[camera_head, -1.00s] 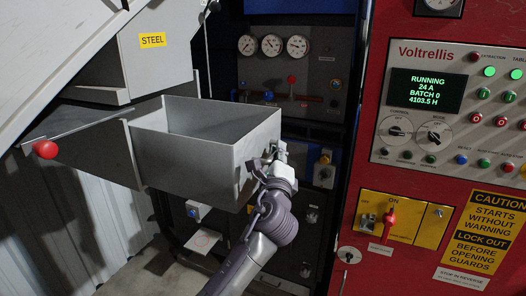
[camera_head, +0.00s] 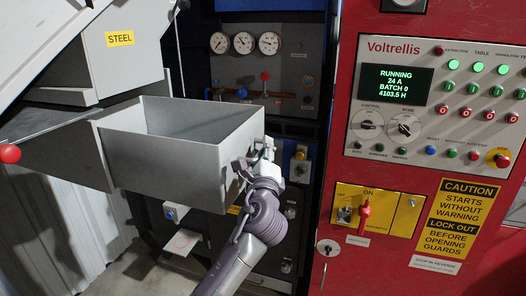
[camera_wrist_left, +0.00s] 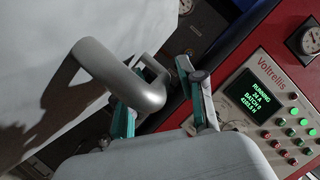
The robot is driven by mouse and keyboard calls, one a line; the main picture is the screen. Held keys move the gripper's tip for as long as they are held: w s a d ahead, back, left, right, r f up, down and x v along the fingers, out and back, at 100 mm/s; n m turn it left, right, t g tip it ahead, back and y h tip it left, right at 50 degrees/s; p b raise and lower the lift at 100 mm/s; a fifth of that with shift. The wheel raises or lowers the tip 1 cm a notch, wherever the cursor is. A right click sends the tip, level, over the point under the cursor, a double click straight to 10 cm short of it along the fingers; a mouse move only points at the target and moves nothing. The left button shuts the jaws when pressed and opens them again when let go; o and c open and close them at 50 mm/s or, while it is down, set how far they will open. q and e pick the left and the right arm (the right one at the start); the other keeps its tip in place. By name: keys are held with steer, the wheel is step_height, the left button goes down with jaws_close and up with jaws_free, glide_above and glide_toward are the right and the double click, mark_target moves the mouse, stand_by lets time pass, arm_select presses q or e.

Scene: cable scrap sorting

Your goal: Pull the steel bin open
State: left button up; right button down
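The grey steel bin (camera_head: 178,155) stands out from its housing under the yellow STEEL label (camera_head: 120,39), with its open top and empty-looking inside showing. My left gripper (camera_head: 262,163) is at the right-hand face of the bin. In the left wrist view, the grey bar handle (camera_wrist_left: 118,75) curves out from the pale bin face (camera_wrist_left: 40,60). My right gripper is in neither view.
A red control cabinet (camera_head: 313,235) with switches and a lit screen (camera_head: 396,87) stands close on the right. A dark panel with gauges (camera_head: 243,43) is behind the bin. A rod with a red ball (camera_head: 10,153) sticks out at the left.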

arm_select(q)
steer(key=shift+s, duration=0.15)
steer(key=v, duration=1.1)
steer(key=shift+s, duration=0.35)
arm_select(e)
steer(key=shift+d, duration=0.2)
arm_select(q)
steer(key=shift+f, duration=0.15)
